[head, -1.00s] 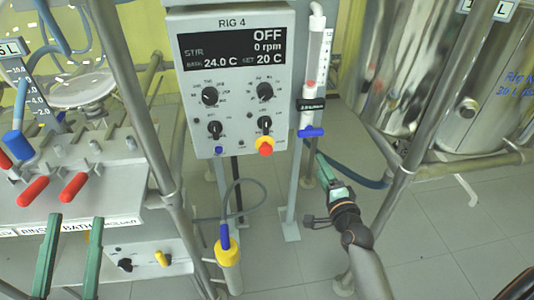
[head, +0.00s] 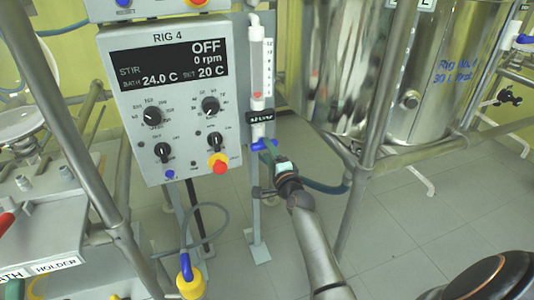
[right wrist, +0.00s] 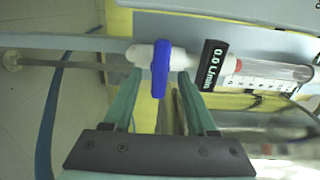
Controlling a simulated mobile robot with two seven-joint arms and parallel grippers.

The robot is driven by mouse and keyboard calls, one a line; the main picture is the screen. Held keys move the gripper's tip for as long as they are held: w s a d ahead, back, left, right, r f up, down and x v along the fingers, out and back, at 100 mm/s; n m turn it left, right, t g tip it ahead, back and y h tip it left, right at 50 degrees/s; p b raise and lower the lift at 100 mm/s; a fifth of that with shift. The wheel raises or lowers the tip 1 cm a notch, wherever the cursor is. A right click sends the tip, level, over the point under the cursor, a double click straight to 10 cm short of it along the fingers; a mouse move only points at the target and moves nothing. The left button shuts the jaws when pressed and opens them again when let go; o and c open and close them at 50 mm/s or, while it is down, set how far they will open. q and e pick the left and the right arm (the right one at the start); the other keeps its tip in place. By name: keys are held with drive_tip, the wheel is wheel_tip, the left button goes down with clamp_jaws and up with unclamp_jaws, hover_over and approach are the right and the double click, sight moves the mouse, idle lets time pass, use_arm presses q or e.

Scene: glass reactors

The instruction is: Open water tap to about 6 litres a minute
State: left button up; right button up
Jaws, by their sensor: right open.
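The water tap has a blue handle (head: 262,146) at the lower end of a clear flow meter (head: 257,70) beside the RIG 4 panel. In the right wrist view the blue handle (right wrist: 160,70) lies across the white pipe. The meter's black display (right wrist: 213,66) reads 0.0 L/min, with a red float beside it. My right gripper (head: 269,153) is at the tap. In the wrist view its green fingers (right wrist: 158,78) are open, one on each side of the handle, with no clear grip. A green sliver at the bottom left of the head view may be my left gripper (head: 14,289).
The RIG 4 panel (head: 168,161) stands left of the meter, showing OFF and 0 rpm, with a red button at its lower right. Metal frame posts (head: 375,110) and steel vessels (head: 440,75) stand right. A blue hose (head: 325,188) runs below the tap.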

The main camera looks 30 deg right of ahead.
drive_tip(key=shift+w+d, duration=0.2)
drive_tip(key=shift+w, duration=0.45)
drive_tip(key=shift+c, duration=0.2)
clamp_jaws()
